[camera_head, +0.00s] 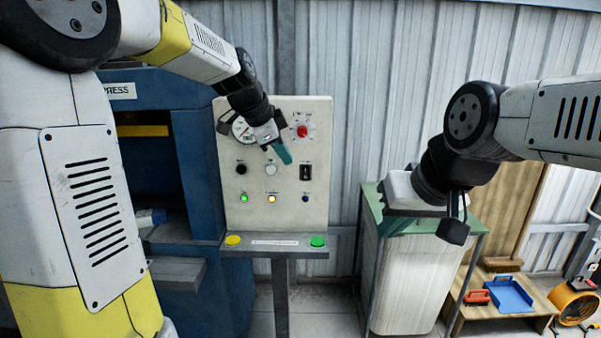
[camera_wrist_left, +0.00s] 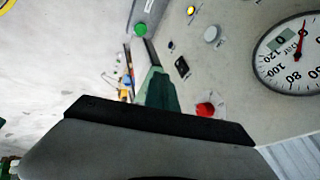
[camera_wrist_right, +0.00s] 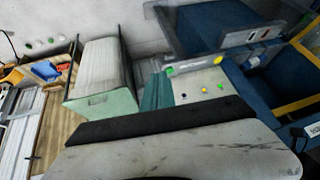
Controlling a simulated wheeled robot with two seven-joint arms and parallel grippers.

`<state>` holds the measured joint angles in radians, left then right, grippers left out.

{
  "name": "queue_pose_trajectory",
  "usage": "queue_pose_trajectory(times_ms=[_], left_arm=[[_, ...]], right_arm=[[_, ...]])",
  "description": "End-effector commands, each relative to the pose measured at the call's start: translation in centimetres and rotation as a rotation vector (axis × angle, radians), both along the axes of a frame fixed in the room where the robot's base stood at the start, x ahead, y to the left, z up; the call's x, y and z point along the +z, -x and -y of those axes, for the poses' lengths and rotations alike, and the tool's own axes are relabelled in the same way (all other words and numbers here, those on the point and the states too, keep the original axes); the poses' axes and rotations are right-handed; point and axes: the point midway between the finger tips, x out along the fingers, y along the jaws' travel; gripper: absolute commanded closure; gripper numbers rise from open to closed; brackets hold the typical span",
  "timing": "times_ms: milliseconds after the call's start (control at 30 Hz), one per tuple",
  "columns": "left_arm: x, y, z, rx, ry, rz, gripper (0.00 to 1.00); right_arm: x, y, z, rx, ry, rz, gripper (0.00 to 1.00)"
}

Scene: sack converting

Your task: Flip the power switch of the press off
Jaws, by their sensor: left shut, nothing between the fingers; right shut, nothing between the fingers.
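The press (camera_head: 185,95) is a blue machine at the left. Its pale control panel (camera_head: 318,215) carries a black rocker switch (camera_head: 305,172), likely the power switch; its position is too small to read. The switch also shows in the left wrist view (camera_wrist_left: 182,67). My left gripper (camera_head: 284,154) is shut and empty, in front of the panel, with its teal tips up and left of the switch in the head view. No contact with the switch is visible. My right gripper (camera_head: 394,224) is shut and empty, pointing down by the green-topped stand, far right of the panel.
The panel has a gauge (camera_wrist_left: 292,65), a red knob (camera_head: 302,131), a black knob (camera_head: 241,169), a grey knob (camera_head: 271,169), and green (camera_head: 243,198) and yellow (camera_head: 271,198) lamps, both lit. Yellow (camera_head: 233,240) and green (camera_head: 318,241) buttons sit on the ledge. The stand (camera_head: 455,212) is at the right.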

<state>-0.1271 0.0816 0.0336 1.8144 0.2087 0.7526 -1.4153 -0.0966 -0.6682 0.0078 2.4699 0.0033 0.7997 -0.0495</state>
Motion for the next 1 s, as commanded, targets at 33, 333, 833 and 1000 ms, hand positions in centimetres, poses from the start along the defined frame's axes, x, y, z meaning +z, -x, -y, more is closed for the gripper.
queue_pose_trajectory(times_ms=[33,333,833,1000], left_arm=[[-0.2,-0.5,0.2,-0.020,-0.007,0.007,1.00],[-0.2,-1.0,0.4,-0.047,-0.018,0.017,1.00],[-4.5,-3.1,2.2,-0.047,-0.018,0.012,1.00],[-7.5,-4.8,3.6,-0.046,-0.018,0.012,1.00]], right_arm=[[-0.3,0.5,0.1,-0.019,-0.012,-0.002,1.00],[-0.7,1.0,0.2,-0.045,-0.028,-0.009,1.00],[-0.7,1.0,0.2,-0.044,-0.027,-0.009,1.00],[-0.7,1.0,0.2,-0.044,-0.027,-0.009,1.00]])
